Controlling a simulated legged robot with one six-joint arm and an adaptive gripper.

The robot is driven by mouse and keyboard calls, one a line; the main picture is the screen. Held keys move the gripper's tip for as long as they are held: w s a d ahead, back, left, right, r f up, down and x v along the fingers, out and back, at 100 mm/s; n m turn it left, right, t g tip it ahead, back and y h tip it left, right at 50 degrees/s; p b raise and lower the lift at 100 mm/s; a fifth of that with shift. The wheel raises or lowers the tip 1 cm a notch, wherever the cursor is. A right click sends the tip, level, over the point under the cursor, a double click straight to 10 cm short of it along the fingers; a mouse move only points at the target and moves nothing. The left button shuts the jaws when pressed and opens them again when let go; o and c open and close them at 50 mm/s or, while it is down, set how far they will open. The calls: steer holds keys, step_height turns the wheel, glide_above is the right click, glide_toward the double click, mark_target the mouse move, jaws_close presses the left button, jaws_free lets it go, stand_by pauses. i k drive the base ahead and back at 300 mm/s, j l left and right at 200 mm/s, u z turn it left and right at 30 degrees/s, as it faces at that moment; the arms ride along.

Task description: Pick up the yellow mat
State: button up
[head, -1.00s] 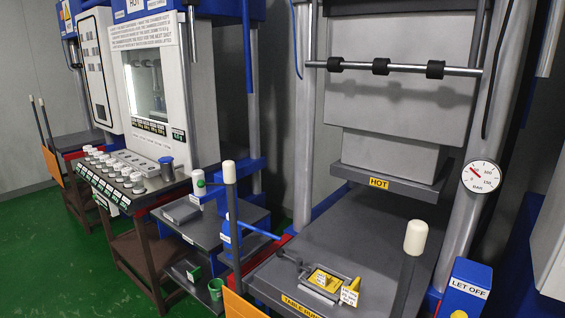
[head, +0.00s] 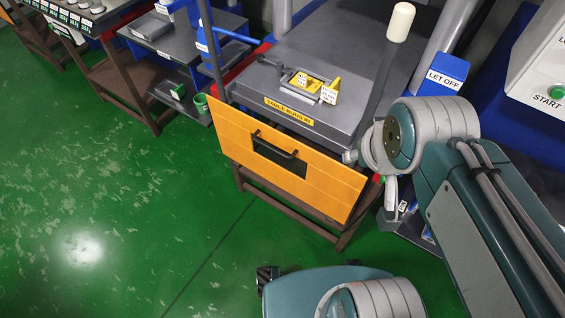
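The yellow mat (head: 309,85) lies in a small grey metal frame on the grey press table (head: 347,60). White labels stand at it, and a yellow wedge-shaped piece (head: 331,91) is at the frame's right end. The mat is small in view, and its exact edges are hard to tell. My arm is folded in at the right. My gripper (head: 390,192) seems to be at the arm's far end, low and right of the mat and apart from it. Its fingers are mostly hidden, so open or shut does not show.
An orange panel (head: 260,180) with a black handle fronts the table. A white-topped lever (head: 400,22) rises right of the mat. The green floor (head: 110,200) is clear.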

mark_target(304, 81)
steer(key=k+j, duration=0.1)
steer(key=j, duration=0.15)
steer(key=j+z, duration=0.1)
steer(key=j, duration=0.15)
steer(key=j+z, duration=0.3)
steer(key=j, duration=0.8)
steer(key=i+j+z, duration=0.3)
steer(key=i+j, duration=0.2)
steer(key=i, duration=0.35)
